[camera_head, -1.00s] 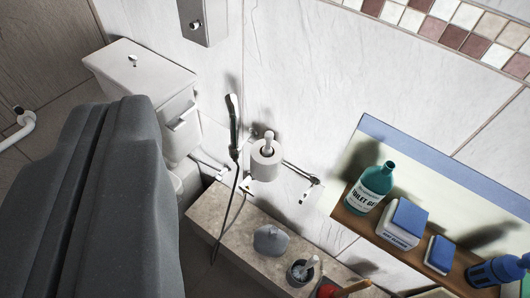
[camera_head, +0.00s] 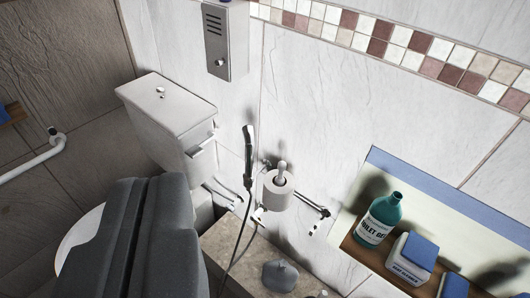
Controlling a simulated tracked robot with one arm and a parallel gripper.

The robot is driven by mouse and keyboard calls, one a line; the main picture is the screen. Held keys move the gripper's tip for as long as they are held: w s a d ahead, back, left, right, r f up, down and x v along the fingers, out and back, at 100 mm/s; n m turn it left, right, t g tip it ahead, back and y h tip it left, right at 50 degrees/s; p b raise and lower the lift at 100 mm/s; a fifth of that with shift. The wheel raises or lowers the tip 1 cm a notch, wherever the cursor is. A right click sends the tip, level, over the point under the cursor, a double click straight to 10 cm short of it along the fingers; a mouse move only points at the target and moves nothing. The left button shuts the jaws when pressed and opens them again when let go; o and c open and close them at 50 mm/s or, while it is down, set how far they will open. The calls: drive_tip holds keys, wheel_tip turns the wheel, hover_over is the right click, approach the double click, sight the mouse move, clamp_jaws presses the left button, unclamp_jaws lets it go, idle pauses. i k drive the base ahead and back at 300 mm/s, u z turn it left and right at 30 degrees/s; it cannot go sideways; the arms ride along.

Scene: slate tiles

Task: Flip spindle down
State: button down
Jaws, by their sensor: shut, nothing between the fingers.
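The spindle (camera_head: 282,169) is a pale rod that sticks up out of the hole of a white toilet roll (camera_head: 277,195), close to the tiled wall. The roll sits around the spindle, and its lower part hides the rod. My gripper (camera_head: 143,182) is the dark grey shape at the lower left. Its two fingers are shut together and hold nothing. It is in front of the toilet, to the left of the spindle and apart from it.
A hand shower (camera_head: 249,150) with a hose hangs left of the roll. A metal bar (camera_head: 313,206) is right of it. The toilet cistern (camera_head: 167,112) stands left. A stone ledge (camera_head: 238,254) runs below. A wall niche shelf holds a green bottle (camera_head: 380,220) and boxes.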

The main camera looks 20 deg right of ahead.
sight(279, 181)
drive_tip(key=u, duration=0.15)
drive_tip(key=i, duration=1)
drive_tip(key=u, duration=0.1)
